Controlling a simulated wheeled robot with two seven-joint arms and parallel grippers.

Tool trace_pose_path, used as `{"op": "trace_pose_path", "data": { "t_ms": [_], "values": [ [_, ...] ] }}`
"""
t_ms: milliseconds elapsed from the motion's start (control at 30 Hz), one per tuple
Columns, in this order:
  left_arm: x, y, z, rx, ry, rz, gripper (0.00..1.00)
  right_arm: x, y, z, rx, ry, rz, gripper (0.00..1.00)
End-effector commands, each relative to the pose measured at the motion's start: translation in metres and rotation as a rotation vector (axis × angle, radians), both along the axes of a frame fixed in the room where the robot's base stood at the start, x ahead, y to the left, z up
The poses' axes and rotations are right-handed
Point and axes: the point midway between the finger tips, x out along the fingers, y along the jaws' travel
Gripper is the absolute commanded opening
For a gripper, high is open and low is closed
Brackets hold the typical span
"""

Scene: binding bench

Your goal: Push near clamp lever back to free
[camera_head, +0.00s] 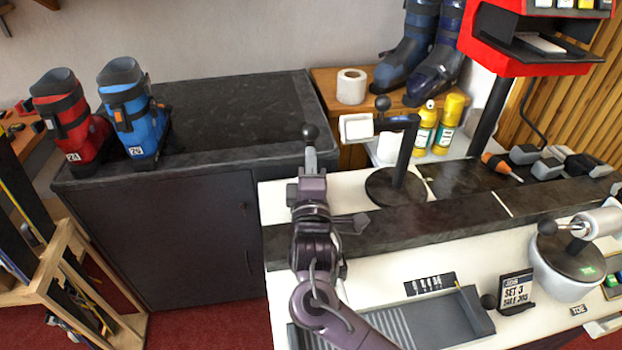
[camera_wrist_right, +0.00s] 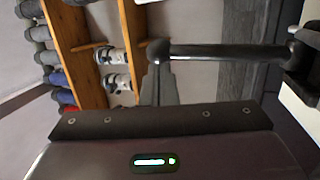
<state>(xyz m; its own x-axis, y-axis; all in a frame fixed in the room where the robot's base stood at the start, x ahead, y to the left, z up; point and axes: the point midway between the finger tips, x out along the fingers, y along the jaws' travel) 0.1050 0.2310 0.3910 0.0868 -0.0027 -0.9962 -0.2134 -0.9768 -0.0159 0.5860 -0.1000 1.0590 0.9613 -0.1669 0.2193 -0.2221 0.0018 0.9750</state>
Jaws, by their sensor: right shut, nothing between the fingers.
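A clamp lever with a black ball knob (camera_head: 310,132) stands at the far left end of the white bench. My right gripper (camera_head: 310,163) is shut and empty, with its tip right at the knob. In the right wrist view the dark lever bar (camera_wrist_right: 225,50) runs across from the ball end to a dark clamp part at the right. The closed fingers (camera_wrist_right: 160,88) point up at the ball end. I cannot tell whether they touch it. My gripper and forearm hide the lever's lower part in the head view. My left gripper is not in view.
Another black-knobbed arm on a post (camera_head: 404,150) stands right of my gripper. A grey tray (camera_head: 465,312) and a job sign (camera_head: 516,290) are on the bench in front. Red (camera_head: 75,125) and blue (camera_head: 133,115) boots stand on the dark cabinet (camera_head: 230,110), mostly clear.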

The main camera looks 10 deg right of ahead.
Motion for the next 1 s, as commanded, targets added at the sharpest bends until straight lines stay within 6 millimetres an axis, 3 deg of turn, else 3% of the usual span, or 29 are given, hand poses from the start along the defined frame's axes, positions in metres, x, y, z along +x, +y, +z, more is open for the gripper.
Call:
{"op": "trace_pose_path", "data": {
  "t_ms": [233, 733, 1000],
  "values": [
    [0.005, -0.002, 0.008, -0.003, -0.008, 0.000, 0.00, 0.023, -0.004, 0.006, 0.001, 0.000, 0.000, 0.00],
    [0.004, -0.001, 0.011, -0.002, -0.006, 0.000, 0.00, 0.027, -0.004, 0.007, 0.001, 0.007, 0.001, 0.00],
    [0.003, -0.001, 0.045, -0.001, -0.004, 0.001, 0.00, 0.039, -0.005, 0.017, 0.002, 0.087, -0.001, 0.00]
  ]
}}
